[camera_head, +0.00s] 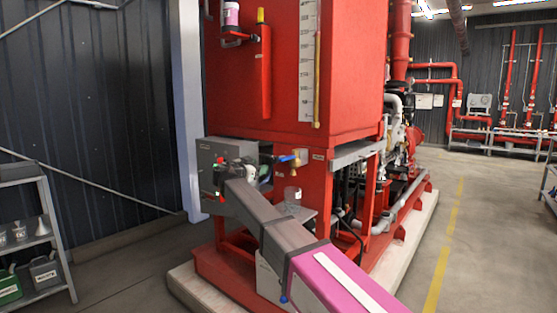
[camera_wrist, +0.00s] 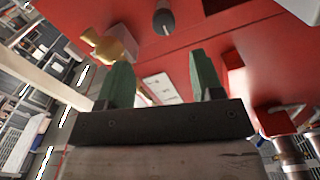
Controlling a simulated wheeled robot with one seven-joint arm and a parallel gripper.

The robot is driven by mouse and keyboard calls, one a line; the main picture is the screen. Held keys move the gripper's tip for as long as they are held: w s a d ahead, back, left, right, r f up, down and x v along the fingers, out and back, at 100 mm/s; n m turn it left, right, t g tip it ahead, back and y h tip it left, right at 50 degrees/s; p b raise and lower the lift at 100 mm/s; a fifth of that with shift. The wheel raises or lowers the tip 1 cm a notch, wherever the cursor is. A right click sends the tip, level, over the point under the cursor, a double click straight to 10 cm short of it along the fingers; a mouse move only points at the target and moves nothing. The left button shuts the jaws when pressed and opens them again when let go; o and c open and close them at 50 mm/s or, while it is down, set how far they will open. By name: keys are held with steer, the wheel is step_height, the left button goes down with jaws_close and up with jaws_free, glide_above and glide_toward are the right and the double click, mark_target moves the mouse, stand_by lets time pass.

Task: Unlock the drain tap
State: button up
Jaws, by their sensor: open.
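The drain tap (camera_head: 292,160) is a brass tap with a blue handle on the lower red panel of the pump unit, under the tank. In the wrist view a brass fitting (camera_wrist: 108,46), which looks like the tap, lies at the upper left, beyond my left finger. My gripper (camera_wrist: 158,68) is open, its two green fingers apart with nothing between them. It points at the red panel and appears clear of the tap. In the head view, my wrist and arm partly cover the gripper, left of the tap. Any lock on the tap is too small to make out.
A clear jar (camera_head: 292,195) stands below the tap on a small ledge. A grey box (camera_head: 222,155) sits left of the tap, behind my wrist. The red tank (camera_head: 270,80) rises above. A shelf (camera_head: 30,235) stands at far left. Floor is free at right.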

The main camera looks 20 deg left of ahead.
mark_target(273, 161)
steer(key=x, duration=1.1)
steer(key=shift+w+a+r, duration=0.1)
steer(key=shift+w+a, duration=0.05)
steer(key=shift+w, duration=0.15)
steer(key=c, duration=0.9)
